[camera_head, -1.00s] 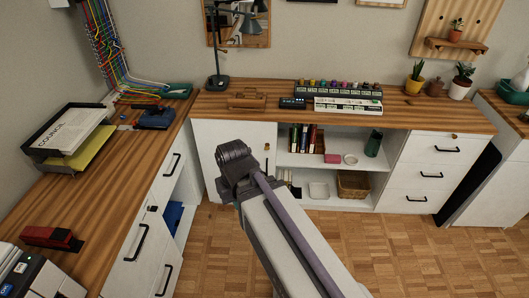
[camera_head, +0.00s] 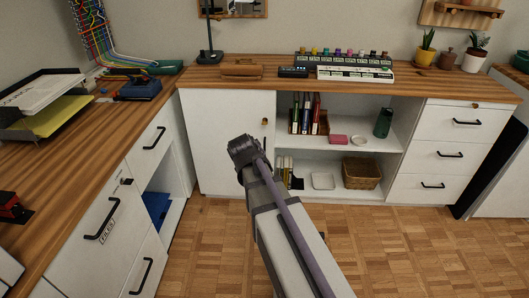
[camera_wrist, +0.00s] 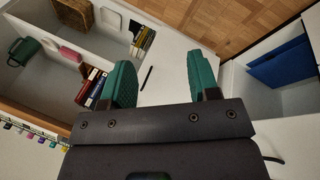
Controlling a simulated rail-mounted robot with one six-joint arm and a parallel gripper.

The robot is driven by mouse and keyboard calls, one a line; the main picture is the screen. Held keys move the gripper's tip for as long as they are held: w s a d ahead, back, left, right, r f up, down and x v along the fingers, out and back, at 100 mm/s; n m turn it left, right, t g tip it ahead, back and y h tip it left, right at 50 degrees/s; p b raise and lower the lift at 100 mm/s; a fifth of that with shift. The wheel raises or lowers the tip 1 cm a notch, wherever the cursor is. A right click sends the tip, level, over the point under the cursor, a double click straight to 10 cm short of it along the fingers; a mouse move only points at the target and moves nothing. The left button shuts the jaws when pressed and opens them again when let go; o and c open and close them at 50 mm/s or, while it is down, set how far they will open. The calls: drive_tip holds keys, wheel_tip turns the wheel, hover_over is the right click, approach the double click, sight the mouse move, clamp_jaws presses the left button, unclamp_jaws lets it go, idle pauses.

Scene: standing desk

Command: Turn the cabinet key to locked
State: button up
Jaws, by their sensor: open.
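The white cabinet door (camera_head: 226,130) stands closed at the left of the back unit. A small brass lock or key (camera_head: 265,121) sits near its right edge, too small to tell its turn. A dark handle (camera_head: 264,143) is just below, partly behind my arm. My gripper's fingertips are hidden in the head view, behind my arm. In the wrist view my gripper (camera_wrist: 161,80) has its two green fingers spread apart and nothing between them, facing the white door (camera_wrist: 170,55). The handle (camera_wrist: 147,77) shows between the fingers; the brass piece does not show there.
Open shelves right of the door hold books (camera_head: 305,113), a basket (camera_head: 361,175) and a green mug (camera_head: 383,122). A left desk unit (camera_head: 122,215) borders the clear parquet floor (camera_head: 410,250).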

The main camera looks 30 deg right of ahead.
drive_tip(key=w+d+f+n+t+h+b, duration=0.2)
drive_tip(key=w+d+f+n+h+b, duration=0.2)
drive_tip(key=w+d+f+b, duration=0.6)
drive_tip(key=n+t+h+b, duration=0.3)
drive_tip(key=n+t+b, duration=0.6)
drive_tip(key=n, duration=1.6)
approach(265, 123)
drive_tip(key=w+d, duration=0.2)
drive_tip(key=w+d+f+t+p, duration=0.1)
drive_tip(key=w+d, duration=0.1)
drive_tip(key=w, duration=0.1)
drive_tip(key=w+d+t+p, duration=0.1)
drive_tip(key=w+d, duration=0.1)
drive_tip(key=shift+w+d+f, duration=0.2)
drive_tip(key=shift+w+f, duration=0.1)
drive_tip(key=shift+c, duration=0.4)
